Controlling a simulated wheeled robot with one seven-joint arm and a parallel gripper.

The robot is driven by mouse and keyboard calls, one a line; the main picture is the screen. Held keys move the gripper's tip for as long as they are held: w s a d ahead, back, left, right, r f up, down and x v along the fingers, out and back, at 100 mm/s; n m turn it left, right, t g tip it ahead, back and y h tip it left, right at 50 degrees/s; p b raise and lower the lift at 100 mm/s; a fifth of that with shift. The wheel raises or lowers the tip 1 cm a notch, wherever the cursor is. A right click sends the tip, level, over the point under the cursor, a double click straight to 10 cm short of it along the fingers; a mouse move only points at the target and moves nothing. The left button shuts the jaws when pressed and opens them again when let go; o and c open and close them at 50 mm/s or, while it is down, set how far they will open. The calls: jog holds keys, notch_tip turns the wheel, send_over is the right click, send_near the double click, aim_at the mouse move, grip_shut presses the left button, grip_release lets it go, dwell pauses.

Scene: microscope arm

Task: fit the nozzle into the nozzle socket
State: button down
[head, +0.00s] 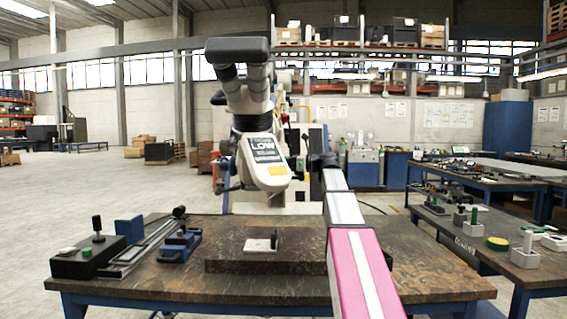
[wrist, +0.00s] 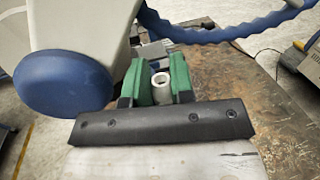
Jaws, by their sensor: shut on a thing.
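My gripper (wrist: 156,80) shows in the wrist view with its two green fingers shut on a small white ring-ended piece, the nozzle (wrist: 161,80). The nozzle's open round end faces the camera, and its far end is hidden between the fingers. In the head view my pink and grey arm reaches forward on the right, and the fingers and nozzle cannot be made out. I cannot identify the nozzle socket with certainty in either view. A light plate with a dark upright peg (head: 262,244) sits on the dark slab on the table.
The microscope arm (head: 262,150) stands behind the table (head: 200,285); its blue rounded part (wrist: 62,84) is close to the left of my gripper. A black box with a knob (head: 88,257) and a rail fixture (head: 140,250) stand at the left. Another bench (head: 500,255) is at right.

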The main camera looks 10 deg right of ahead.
jog(key=shift+f, duration=0.2)
dwell(0.3)
jog(key=c, duration=0.9)
grip_release()
jog(key=v, duration=1)
jog(key=shift+d, duration=0.4)
jog(key=shift+s, duration=0.15)
